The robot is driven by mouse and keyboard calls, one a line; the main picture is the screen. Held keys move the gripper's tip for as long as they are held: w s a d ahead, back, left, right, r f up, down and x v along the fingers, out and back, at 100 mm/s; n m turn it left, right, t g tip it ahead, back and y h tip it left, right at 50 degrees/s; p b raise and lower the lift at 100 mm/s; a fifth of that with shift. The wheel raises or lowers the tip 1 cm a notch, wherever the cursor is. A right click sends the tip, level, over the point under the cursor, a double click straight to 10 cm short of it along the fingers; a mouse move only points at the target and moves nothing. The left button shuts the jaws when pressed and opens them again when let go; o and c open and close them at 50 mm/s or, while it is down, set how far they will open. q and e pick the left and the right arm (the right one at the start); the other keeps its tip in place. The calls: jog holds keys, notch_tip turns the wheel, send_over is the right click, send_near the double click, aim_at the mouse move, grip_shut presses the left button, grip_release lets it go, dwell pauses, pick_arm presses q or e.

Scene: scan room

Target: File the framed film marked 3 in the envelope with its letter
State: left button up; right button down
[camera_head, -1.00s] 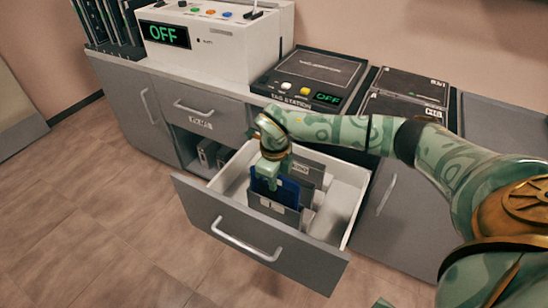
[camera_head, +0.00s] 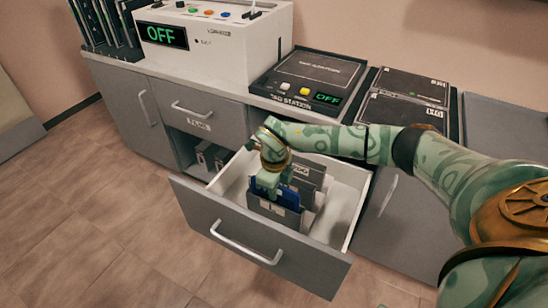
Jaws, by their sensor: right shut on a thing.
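A dark blue framed film (camera_head: 288,199) stands among the grey envelopes in the open drawer (camera_head: 258,246). My right gripper (camera_head: 268,187) reaches down into the drawer from above and is shut on the film's upper part. The film's lower part is hidden by the front grey envelope (camera_head: 272,213), and it appears to be inside it. More grey envelopes (camera_head: 310,172) stand behind it. The number on the film and the letters on the envelopes are too small to read. My left gripper is not in view.
The drawer's right part (camera_head: 341,205) is empty. On the counter above stand a white box (camera_head: 220,45) with an OFF display, a tag station (camera_head: 312,75), also showing OFF, and dark flat panels (camera_head: 412,87). Dark upright panels (camera_head: 100,22) stand at the far left.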

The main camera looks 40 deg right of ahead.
jog(key=shift+f, duration=0.35)
jog(key=c, duration=1.5)
grip_release()
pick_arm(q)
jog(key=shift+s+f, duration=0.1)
pick_arm(e)
jog(key=shift+o, duration=0.2)
notch_tip(320, 180, up, 9)
jog(key=p, duration=0.4)
jog(key=shift+f, duration=0.15)
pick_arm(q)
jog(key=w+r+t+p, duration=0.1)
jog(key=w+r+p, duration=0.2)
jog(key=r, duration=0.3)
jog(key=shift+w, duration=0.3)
pick_arm(e)
notch_tip(320, 180, up, 8)
jog(key=shift+f, duration=0.15)
